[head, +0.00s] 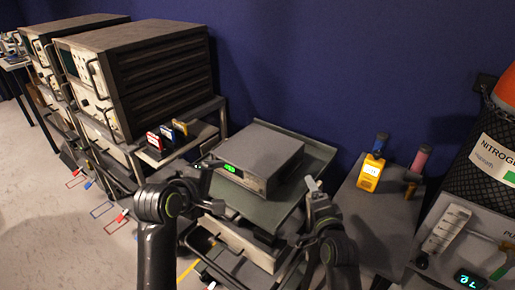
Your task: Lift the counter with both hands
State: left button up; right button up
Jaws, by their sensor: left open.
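The counter (258,154) is a grey box with a lit green display on its front panel. It rests on a greenish-grey cart shelf (305,190) in the middle of the head view. My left gripper (209,186) is open at the counter's front left, apart from its front panel as far as I can tell. My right gripper (314,192) is to the right of the counter, over the shelf's right side, with a gap between them. Its jaws show edge-on, and their opening is unclear.
Large rack instruments (140,80) stand at the left, with small coloured boxes (168,134) on a ledge beside them. A yellow meter (370,172) stands on a grey surface at the right. A nitrogen cylinder (490,140) is at the far right. A blue wall closes the back.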

pick_arm(q)
jog(key=w, duration=0.1)
pick_arm(e)
jog(key=w, duration=0.1)
pick_arm(q)
send_near(244, 170)
jog(key=x, duration=1)
jog(key=shift+a+f, duration=0.3)
jog(key=shift+f, duration=0.2)
pick_arm(e)
send_near(296, 156)
jog(key=w, duration=0.2)
jog(key=w+f, duration=0.1)
jog(key=w, duration=0.2)
jog(key=w+f, duration=0.1)
jog(key=w, duration=0.1)
jog(key=shift+w+a, duration=0.3)
jog(key=shift+w, duration=0.1)
pick_arm(q)
jog(key=c, duration=1.7)
pick_arm(e)
jog(key=shift+r, duration=0.15)
jog(key=c, duration=1.7)
pick_arm(q)
jog(key=shift+s+d+r, duration=0.1)
grip_shut()
pick_arm(e)
jog(key=shift+s+a, duration=0.1)
grip_shut()
